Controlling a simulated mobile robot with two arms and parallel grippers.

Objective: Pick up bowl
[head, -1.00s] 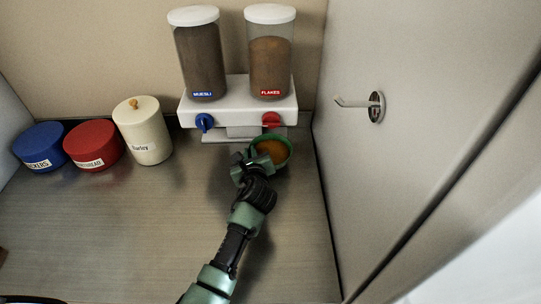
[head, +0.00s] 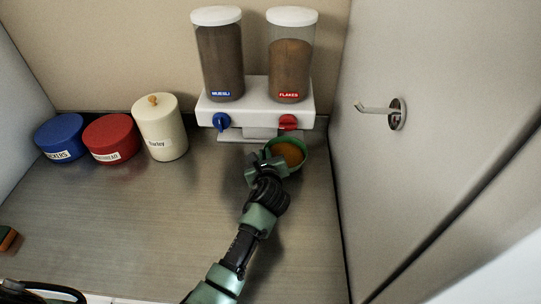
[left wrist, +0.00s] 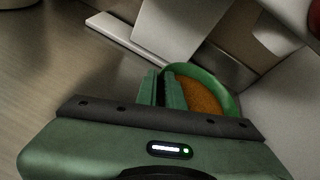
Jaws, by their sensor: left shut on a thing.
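A green bowl (head: 303,146) with orange-brown flakes in it is under the red knob of the dispenser in the head view. It also shows in the left wrist view (left wrist: 228,100), just beyond the fingers. My left gripper (head: 268,163) is shut on the bowl's near left rim. In the left wrist view the two green fingers (left wrist: 163,90) are close together with the bowl wall at them. Whether the bowl touches the counter or is slightly raised, I cannot tell. My right gripper is not in view.
A white dispenser (head: 256,101) with muesli and flakes jars stands behind the bowl. A blue canister (head: 60,138), a red canister (head: 111,139) and a cream jar (head: 160,128) stand at the left. A wall with a hook (head: 378,109) bounds the right. The middle counter (head: 130,220) is clear.

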